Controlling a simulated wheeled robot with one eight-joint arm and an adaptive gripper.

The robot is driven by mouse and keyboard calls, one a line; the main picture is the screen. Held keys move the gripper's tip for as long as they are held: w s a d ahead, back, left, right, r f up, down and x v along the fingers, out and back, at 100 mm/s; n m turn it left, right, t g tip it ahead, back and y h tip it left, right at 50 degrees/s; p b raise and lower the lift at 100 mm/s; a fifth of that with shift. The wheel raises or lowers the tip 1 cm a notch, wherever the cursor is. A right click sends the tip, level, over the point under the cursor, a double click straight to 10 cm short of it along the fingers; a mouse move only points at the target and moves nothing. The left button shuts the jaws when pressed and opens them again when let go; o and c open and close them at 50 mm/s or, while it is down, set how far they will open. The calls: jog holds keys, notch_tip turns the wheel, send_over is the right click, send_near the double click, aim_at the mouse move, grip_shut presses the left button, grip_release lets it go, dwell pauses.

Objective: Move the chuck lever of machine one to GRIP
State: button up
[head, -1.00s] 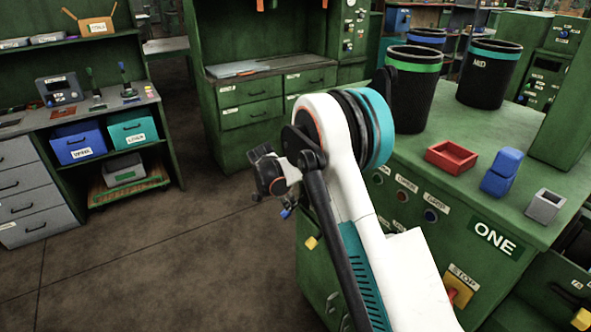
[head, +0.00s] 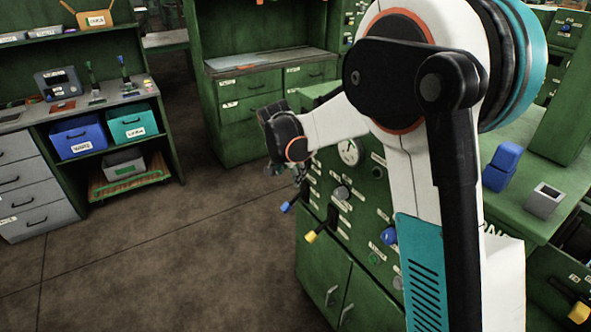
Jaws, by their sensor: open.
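Machine one (head: 340,278) is the green cabinet on the right, with a front panel of dials, knobs, levers and small white labels. A blue-tipped lever (head: 286,207) and a yellow-tipped lever (head: 311,237) stick out at its left side. The labels are too small to read, so I cannot tell which one is the chuck lever or where GRIP is. My gripper (head: 284,172) is open and empty, just above and left of the blue-tipped lever, apparently not touching it. The fingers are small and dark. My arm hides the right part of the panel and the ONE sign.
A blue knob (head: 389,236) sits on the panel beside my arm. A blue block (head: 502,165) and a grey open box (head: 544,200) stand on the green top at right. A workbench (head: 85,110) with bins stands at left. The floor (head: 190,250) between is clear.

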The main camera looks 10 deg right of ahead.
jog(key=shift+n, duration=0.7)
jog(key=shift+s+d+r, duration=0.2)
jog(key=shift+s+r, duration=0.7)
jog(key=shift+s, duration=0.05)
jog(key=shift+s+d+r, duration=0.15)
jog(key=shift+s+r, duration=0.75)
jog(key=s+r+n+t, duration=0.1)
jog(key=s+r+n, duration=0.1)
jog(key=s, duration=0.8)
jog(key=s+d+r+n+t+y, duration=0.1)
jog(key=s+n, duration=0.3)
jog(key=s, duration=0.7)
jog(key=s+d+r+n+y, duration=0.1)
jog(key=s+r+n, duration=0.2)
jog(key=s, duration=0.8)
jog(key=shift+t, duration=0.4)
jog(key=shift+s+f, duration=0.1)
jog(key=shift+s, duration=0.1)
jog(key=c, duration=0.3)
grip_shut()
jog(key=shift+d, duration=0.1)
